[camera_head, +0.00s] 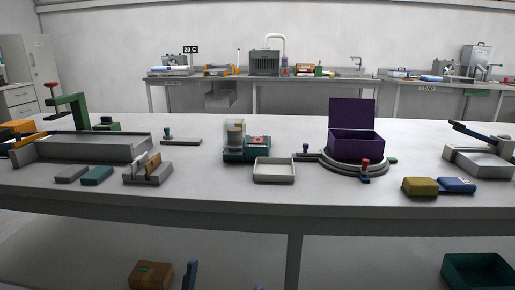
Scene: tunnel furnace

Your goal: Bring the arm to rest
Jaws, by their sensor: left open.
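No clear outline of my left gripper can be made out. A slim blue upright piece (190,274) shows at the bottom edge, below the front of the table; I cannot tell whether it is part of my gripper or a thing on the lower shelf. Nothing is seen held. My right gripper does not show. The grey worktable (225,200) spans the view, and no arm of mine is seen over its top.
A long grey trough (80,147) and a green press (72,105) stand left. An open purple box (355,143) sits on a round base. A shallow tray (274,171) is central, yellow (420,186) and blue blocks right. The front strip is clear.

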